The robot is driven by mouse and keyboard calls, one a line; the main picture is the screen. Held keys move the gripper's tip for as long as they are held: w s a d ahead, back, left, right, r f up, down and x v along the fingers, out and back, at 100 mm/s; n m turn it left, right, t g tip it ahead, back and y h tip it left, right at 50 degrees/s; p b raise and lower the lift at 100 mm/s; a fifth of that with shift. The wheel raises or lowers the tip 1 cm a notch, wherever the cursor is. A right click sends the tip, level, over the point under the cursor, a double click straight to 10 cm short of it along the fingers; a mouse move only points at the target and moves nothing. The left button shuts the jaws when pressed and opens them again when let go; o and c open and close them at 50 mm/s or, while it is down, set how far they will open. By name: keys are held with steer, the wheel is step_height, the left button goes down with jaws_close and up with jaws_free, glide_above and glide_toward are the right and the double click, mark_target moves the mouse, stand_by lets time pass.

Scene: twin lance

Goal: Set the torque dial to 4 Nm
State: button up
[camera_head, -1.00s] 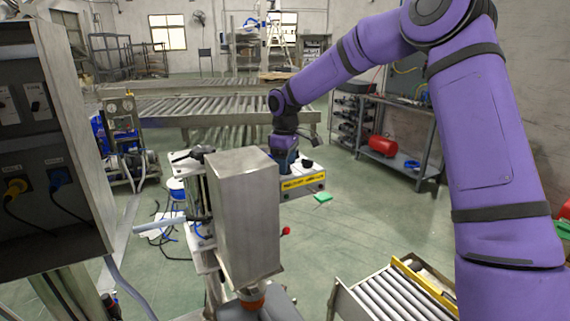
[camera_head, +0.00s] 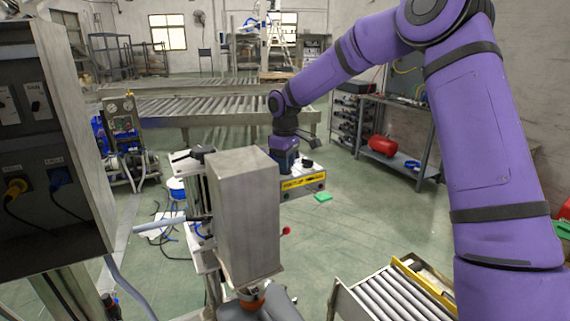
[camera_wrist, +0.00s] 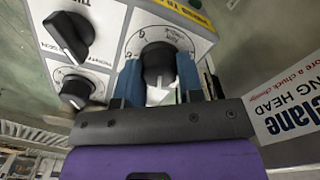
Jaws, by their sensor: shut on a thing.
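My gripper (camera_wrist: 160,85) has its two blue fingers on either side of a black knob (camera_wrist: 159,64) on a light grey control panel. The knob sits on a round printed scale, mostly hidden behind the fingers and knob; I cannot read its numbers or where the pointer stands. Two other black knobs show to the left, a larger one (camera_wrist: 68,36) and a smaller one (camera_wrist: 75,93). In the head view the panel box (camera_head: 303,184), with a yellow label strip, lies beyond the grey metal column, and my gripper (camera_head: 285,162) reaches down onto it.
A tall grey metal column (camera_head: 247,215) stands just left of the panel. A dark electrical cabinet (camera_head: 50,140) is at far left, a roller conveyor (camera_head: 385,300) at front right. In the wrist view a white sign (camera_wrist: 290,95) is at right. Open floor lies right of the panel.

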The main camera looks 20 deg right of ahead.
steer(key=m, duration=0.5)
steer(key=shift+m, duration=2)
steer(key=o, duration=0.9)
steer(key=shift+r, duration=0.1)
steer(key=shift+r, duration=5.35)
